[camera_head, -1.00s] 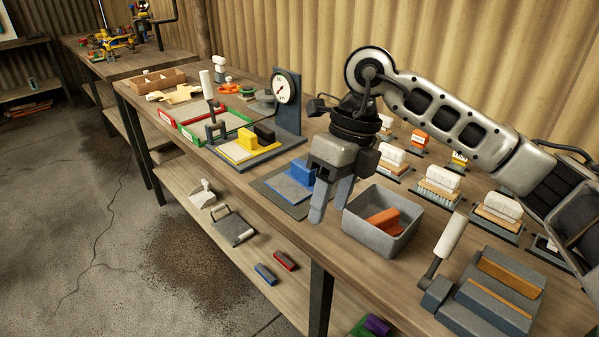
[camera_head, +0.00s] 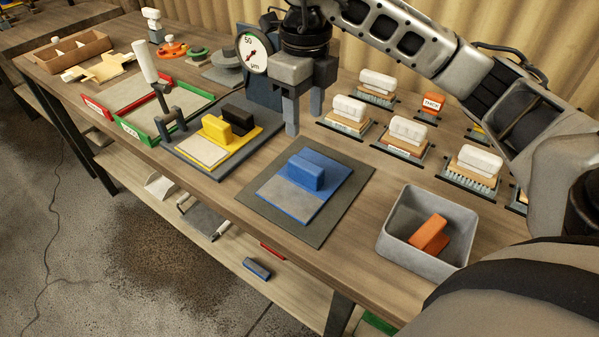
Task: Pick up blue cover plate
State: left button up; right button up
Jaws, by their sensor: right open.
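The blue cover plate (camera_head: 291,200) lies flat on a dark grey mat (camera_head: 333,212) near the front of the bench. It has a raised blue block handle (camera_head: 306,170) on top. My right gripper (camera_head: 304,122) points down, open and empty, behind the plate and slightly to its left in the picture. Its fingers are apart from the plate and do not touch the handle. My left gripper is not in view.
A grey bin (camera_head: 427,235) with an orange block (camera_head: 430,233) stands right of the mat. A yellow plate (camera_head: 222,138) with a dark block and a dial gauge (camera_head: 252,54) stand left. White-topped brushes (camera_head: 408,135) fill the back right.

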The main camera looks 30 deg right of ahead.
send_over(305, 163)
notch_tip(305, 163, down, 6)
jog(key=shift+w+f, duration=0.1)
jog(key=shift+f, duration=0.6)
jog(key=f, duration=0.1)
jog(key=f+p, duration=0.1)
jog(key=f, duration=0.2)
jog(key=shift+s+f, duration=0.15)
jog(key=shift+s, duration=0.15)
jog(key=shift+f, duration=0.3)
grip_shut()
jog(key=shift+w+r, duration=0.1)
jog(key=shift+w+r+p, duration=0.15)
jog(key=shift+p, duration=0.15)
